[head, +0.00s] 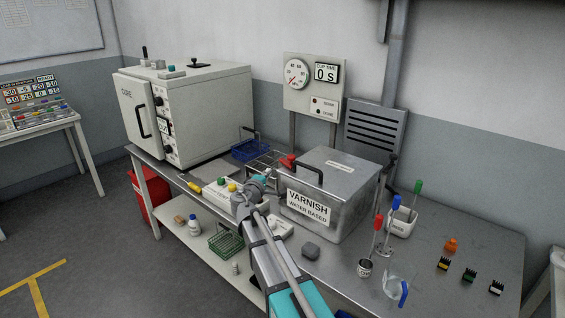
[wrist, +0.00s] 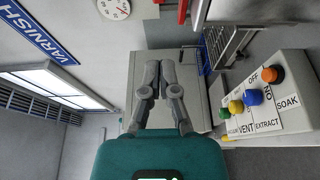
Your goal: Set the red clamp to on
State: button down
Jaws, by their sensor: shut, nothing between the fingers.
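A small red part (head: 288,160), which looks like the red clamp, sits at the back left of the metal varnish tank (head: 335,225), by a wire rack. A red piece (wrist: 182,10) at the top edge of the wrist view may be the same part; its setting cannot be read. My gripper (head: 262,180) is in front of and left of the tank, below and apart from the red part. In the wrist view its fingers (wrist: 160,68) are together and empty.
A control box (wrist: 268,105) with coloured knobs labelled VENT, EXTRACT and SOAK stands close to my gripper. A white oven (head: 205,110) stands at the left, a blue basket (head: 250,150) behind. Cups and coloured-handled tools (head: 377,235) occupy the right of the bench.

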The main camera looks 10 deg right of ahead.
jog(key=a, duration=0.1)
jog(key=a+h, duration=0.1)
jog(key=a+m+g, duration=0.1)
jog(key=shift+s, duration=0.35)
jog(key=shift+w, duration=0.1)
jog(key=shift+s+d+x, duration=0.3)
jog(key=shift+d+x, duration=0.1)
jog(key=shift+x, duration=1.7)
jog(key=shift+s+d+x, duration=0.3)
jog(key=shift+d+x, duration=0.1)
jog(key=shift+x, duration=1.7)
jog(key=shift+s+d+x, duration=0.35)
jog(key=shift+d+x, duration=0.05)
jog(key=shift+x, duration=1.75)
jog(key=shift+a+r, duration=0.1)
jog(key=shift+a, duration=0.15)
